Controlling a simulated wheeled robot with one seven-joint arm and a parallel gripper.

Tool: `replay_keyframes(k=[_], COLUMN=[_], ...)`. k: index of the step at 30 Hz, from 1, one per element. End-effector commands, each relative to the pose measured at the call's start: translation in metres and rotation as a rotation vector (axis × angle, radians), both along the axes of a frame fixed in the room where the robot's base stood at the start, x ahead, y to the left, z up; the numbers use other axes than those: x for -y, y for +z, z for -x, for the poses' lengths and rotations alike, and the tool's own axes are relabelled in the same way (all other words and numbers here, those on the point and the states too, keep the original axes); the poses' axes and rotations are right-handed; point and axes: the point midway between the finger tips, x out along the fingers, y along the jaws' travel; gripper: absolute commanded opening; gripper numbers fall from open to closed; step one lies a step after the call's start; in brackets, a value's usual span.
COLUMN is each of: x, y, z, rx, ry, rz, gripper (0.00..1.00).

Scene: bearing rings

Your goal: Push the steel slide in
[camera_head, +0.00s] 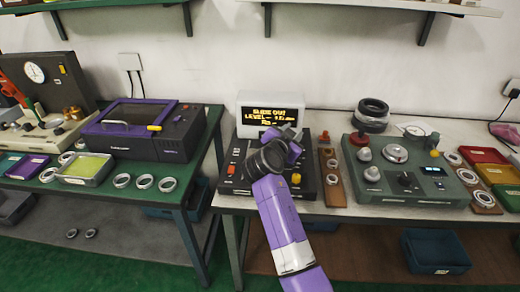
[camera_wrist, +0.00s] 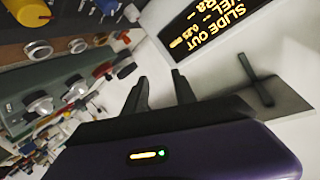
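The black test unit (camera_head: 240,172) stands on the right bench with a white display box (camera_head: 271,100) behind it. The screen's orange text begins "SLIDE OUT" and also shows a level line; the screen (camera_wrist: 212,25) also appears at the top of the wrist view. I cannot pick out the steel slide itself; my arm covers the middle of the unit. My gripper (camera_head: 297,137) is above the unit, in front of the display. In the wrist view its two dark fingers (camera_wrist: 162,92) stand apart with nothing visible between them. A dark bar (camera_wrist: 262,86) shows against white at right.
A brown strip with rings (camera_head: 332,178) and a green-grey gauge unit (camera_head: 405,180) are right of the test unit. Black stacked rings (camera_head: 372,112) stand behind. A purple-and-black machine (camera_head: 140,130) and loose rings (camera_head: 144,181) are on the left bench. A gap separates the benches.

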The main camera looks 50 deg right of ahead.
Motion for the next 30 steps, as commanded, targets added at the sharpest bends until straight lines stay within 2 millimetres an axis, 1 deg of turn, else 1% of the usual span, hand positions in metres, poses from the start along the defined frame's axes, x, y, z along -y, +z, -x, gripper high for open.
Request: replay_keyframes(k=[1,2,3,5,6,8,9,11,12,15,17,19,23,30], x=[0.025,0.035,0.043,0.045,0.04,0.026,0.013,-0.009,-0.025,-0.061,-0.075,-0.083,-0.086,-0.09], y=[0.021,0.02,0.017,0.011,0.007,0.002,0.0,-0.002,-0.005,-0.014,-0.015,-0.015,-0.024,-0.057], z=[0.006,0.01,0.013,0.013,0.009,0.001,-0.005,-0.014,-0.019,-0.022,-0.023,-0.021,-0.023,-0.037], rx=[0.079,0.124,0.183,0.269,0.318,0.378,0.406,0.43,0.432,0.406,0.386,0.372,0.367,0.367], ry=[-0.083,-0.127,-0.18,-0.247,-0.28,-0.315,-0.329,-0.337,-0.34,-0.344,-0.345,-0.354,-0.368,-0.368], rz=[-0.152,-0.25,-0.387,-0.597,-0.738,-0.941,-1.066,-1.236,-1.333,-1.511,-1.568,-1.597,-1.605,-1.603], gripper=[0.33,0.33,0.33,0.33,0.33,0.33,0.33,0.33,0.33,0.33,0.33,0.33,0.33,0.33])
